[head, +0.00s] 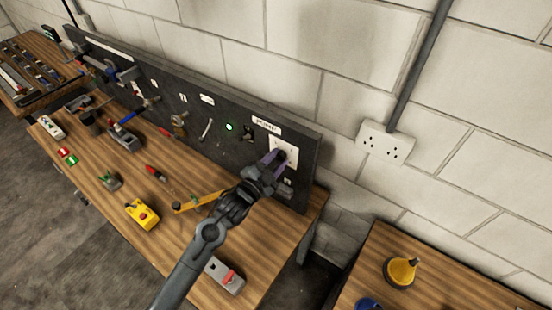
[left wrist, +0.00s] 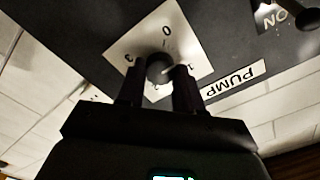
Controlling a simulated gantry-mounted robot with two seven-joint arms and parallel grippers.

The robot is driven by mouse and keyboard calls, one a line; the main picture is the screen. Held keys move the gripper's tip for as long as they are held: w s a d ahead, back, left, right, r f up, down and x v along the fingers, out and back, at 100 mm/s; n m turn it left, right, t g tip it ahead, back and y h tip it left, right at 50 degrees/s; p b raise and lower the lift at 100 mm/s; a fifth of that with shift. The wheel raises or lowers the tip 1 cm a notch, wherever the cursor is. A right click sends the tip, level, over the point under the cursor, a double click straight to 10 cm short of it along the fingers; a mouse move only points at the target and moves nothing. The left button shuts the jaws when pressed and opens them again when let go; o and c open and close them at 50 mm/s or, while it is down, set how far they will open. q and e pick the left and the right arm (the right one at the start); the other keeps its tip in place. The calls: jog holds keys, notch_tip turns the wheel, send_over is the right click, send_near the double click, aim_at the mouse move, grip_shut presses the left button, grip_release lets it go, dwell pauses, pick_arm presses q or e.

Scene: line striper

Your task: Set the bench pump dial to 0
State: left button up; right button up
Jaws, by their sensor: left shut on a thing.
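The pump dial is a dark round knob (left wrist: 159,66) on a square white plate (left wrist: 143,44) fixed to the dark back panel. The plate also shows in the head view (head: 291,146), below a white PUMP label (head: 267,125). My left gripper (head: 279,157) is at the plate. In the left wrist view its two dark fingers (left wrist: 160,80) stand on either side of the knob and are shut on it. The digits 0 and 3 show upside down on the plate. A pale mark shows on the knob's right side, but its exact setting is unclear. Fingers hide part of the plate.
A green light (head: 229,127) and a dark switch (head: 247,132) sit left of the plate. A yellow box (head: 142,214) and a grey-and-red block (head: 225,275) lie on the bench (head: 262,262). A wall socket (head: 385,142) is at right.

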pick_arm(q)
jog(key=n+p, duration=0.2)
jog(key=n, duration=0.3)
jog(key=shift+r+n, duration=0.15)
jog(key=shift+n, duration=0.15)
jog(key=shift+n+p, duration=0.55)
jog(key=shift+n, duration=1.25)
jog(key=o, duration=1)
jog(key=shift+o, duration=0.2)
jog(key=shift+s+a, duration=0.1)
jog(key=b+v, duration=0.1)
jog(key=v, duration=0.9)
jog(key=shift+s+b, duration=0.25)
jog(key=shift+b, duration=0.05)
